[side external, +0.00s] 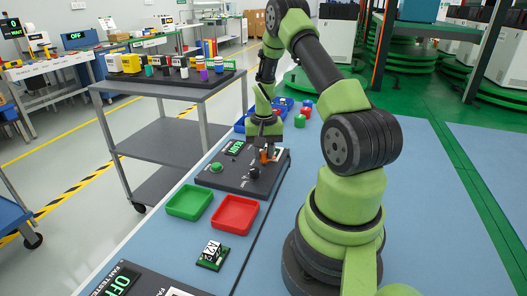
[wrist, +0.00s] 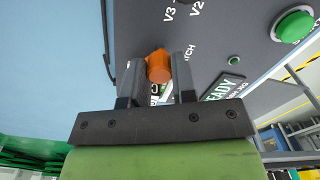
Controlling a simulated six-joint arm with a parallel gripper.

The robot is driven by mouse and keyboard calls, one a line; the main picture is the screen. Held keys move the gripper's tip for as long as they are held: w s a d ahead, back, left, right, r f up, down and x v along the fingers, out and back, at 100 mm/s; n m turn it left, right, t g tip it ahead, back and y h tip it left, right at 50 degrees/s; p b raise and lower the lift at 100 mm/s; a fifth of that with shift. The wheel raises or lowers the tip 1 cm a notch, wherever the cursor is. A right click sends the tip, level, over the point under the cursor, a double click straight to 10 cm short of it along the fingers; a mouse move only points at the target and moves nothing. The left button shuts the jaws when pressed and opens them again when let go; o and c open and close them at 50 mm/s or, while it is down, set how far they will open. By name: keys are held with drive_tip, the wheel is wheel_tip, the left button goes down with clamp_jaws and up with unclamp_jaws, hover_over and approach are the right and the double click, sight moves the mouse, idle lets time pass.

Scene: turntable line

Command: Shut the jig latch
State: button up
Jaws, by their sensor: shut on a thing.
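The jig panel (side external: 232,180) is a dark plate on the blue table, with a green READY display (side external: 235,148), a green button (side external: 216,167) and a black knob (side external: 254,173). The orange latch handle (side external: 265,157) stands at its far right part, partly hidden by my gripper (side external: 265,143). In the wrist view the orange latch handle (wrist: 158,64) sits between the two fingers of my gripper (wrist: 159,70), which is shut on it. The panel lettering beside it is partly covered, showing "TCH". I cannot tell from these views whether the latch is fully closed.
A green tray (side external: 189,202) and a red tray (side external: 235,215) lie in front of the panel, with a labelled board (side external: 213,256) nearer. Blue bins (side external: 240,123) and a few coloured parts (side external: 300,120) lie behind. The blue table (side external: 430,200) is clear at the right.

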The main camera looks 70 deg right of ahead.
sight(263, 153)
drive_tip(key=n, duration=0.3)
drive_tip(key=shift+n, duration=2.3)
drive_tip(key=o, duration=0.9)
drive_tip(key=shift+o, duration=0.2)
wheel_tip(263, 153, up, 10)
